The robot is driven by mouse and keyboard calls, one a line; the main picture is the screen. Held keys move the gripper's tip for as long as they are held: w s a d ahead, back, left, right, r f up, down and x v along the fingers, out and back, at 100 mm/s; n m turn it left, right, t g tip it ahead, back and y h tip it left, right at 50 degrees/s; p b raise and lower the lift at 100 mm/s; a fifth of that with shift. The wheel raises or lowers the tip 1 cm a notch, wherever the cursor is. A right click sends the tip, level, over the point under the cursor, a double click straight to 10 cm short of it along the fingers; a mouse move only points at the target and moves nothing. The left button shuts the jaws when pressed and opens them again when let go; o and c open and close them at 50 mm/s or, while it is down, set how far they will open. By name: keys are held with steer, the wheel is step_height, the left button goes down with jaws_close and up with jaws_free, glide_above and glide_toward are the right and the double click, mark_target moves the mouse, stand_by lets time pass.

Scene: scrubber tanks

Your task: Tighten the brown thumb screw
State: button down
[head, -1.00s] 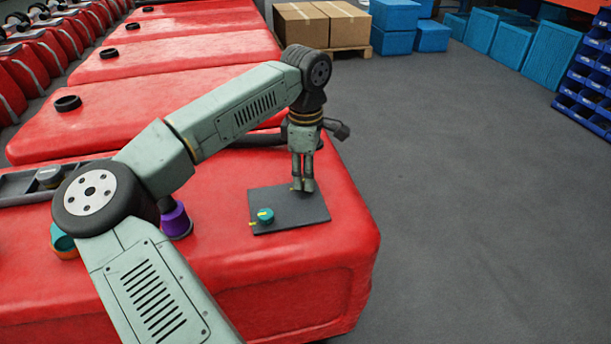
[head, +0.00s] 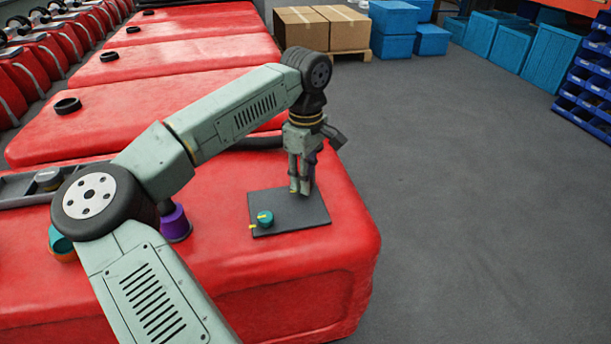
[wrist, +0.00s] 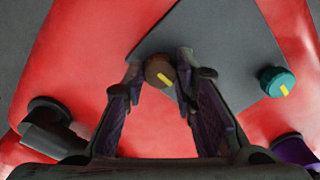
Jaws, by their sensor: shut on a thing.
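The brown thumb screw (wrist: 158,70) sits on the dark grey plate, between my fingertips in the wrist view. It is a round knob with a yellow stripe on top, pointing down and slightly right there. My gripper (wrist: 160,66) points down, its fingers closed on the screw's sides; in the head view my gripper (head: 300,188) stands over the plate (head: 285,221) and hides the screw. How far the screw is seated cannot be told.
A teal knob (head: 265,218) with a yellow stripe is on the same plate; it also shows in the wrist view (wrist: 276,82). A purple cup-like part (head: 175,222) and an orange-and-teal part (head: 62,245) stand left on the red tank (head: 225,250).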

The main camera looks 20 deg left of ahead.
steer(key=shift+r, duration=0.2)
steer(key=c, duration=1.6)
jaws_free()
steer(key=o, duration=0.3)
steer(key=shift+f, duration=0.1)
step_height(320, 180, up, 12)
